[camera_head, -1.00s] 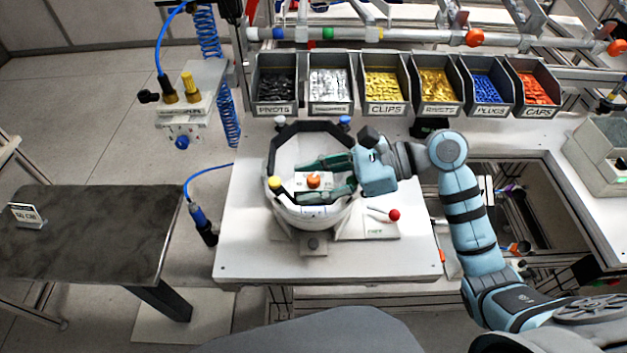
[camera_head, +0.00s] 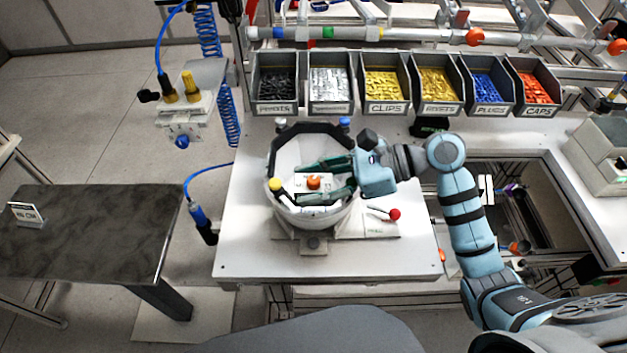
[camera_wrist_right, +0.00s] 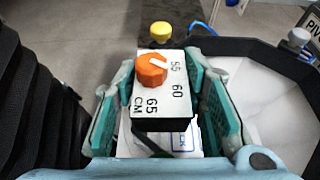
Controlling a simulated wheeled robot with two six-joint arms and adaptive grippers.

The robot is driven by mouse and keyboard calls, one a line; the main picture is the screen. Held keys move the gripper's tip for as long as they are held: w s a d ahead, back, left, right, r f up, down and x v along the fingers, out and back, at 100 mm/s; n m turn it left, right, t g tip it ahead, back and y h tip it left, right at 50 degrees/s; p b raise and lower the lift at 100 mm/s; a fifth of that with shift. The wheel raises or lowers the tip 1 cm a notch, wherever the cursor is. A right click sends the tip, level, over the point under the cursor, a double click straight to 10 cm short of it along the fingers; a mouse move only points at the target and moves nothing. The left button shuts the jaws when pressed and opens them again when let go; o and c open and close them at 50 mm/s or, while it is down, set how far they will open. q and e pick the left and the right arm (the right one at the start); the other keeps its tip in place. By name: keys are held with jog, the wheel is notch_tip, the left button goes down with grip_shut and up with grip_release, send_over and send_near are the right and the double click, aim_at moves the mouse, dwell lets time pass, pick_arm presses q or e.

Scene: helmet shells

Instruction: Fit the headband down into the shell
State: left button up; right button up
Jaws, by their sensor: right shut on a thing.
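The white shell (camera_head: 312,217) sits open side up on a fixture on the white table in the head view. The dark angular headband (camera_head: 298,132) lies around the shell's opening, showing mostly along the far side; it also shows in the wrist view (camera_wrist_right: 255,47). A white size block (camera_wrist_right: 175,95) with an orange knob (camera_head: 313,182) is inside the opening. My right gripper (camera_head: 326,179) reaches in from the right, its green-padded fingers shut on the sides of this block. The headband's near part and its seating depth are hidden. My left gripper is not in view.
Yellow (camera_head: 275,184) and blue-white (camera_head: 345,122) knobs stand at the rim. A red-tipped lever (camera_head: 394,214) is right of the shell. Labelled parts bins (camera_head: 386,85) line the back. A blue hose tool (camera_head: 204,225) hangs at the left; the table front is clear.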

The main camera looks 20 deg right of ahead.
jog(key=shift+f, duration=1.15)
jog(key=o, duration=1.3)
jog(key=shift+c, duration=0.2)
jog(key=shift+d, duration=0.1)
jog(key=v, duration=1.2)
jog(key=shift+a, duration=0.2)
jog(key=shift+s+d, duration=0.1)
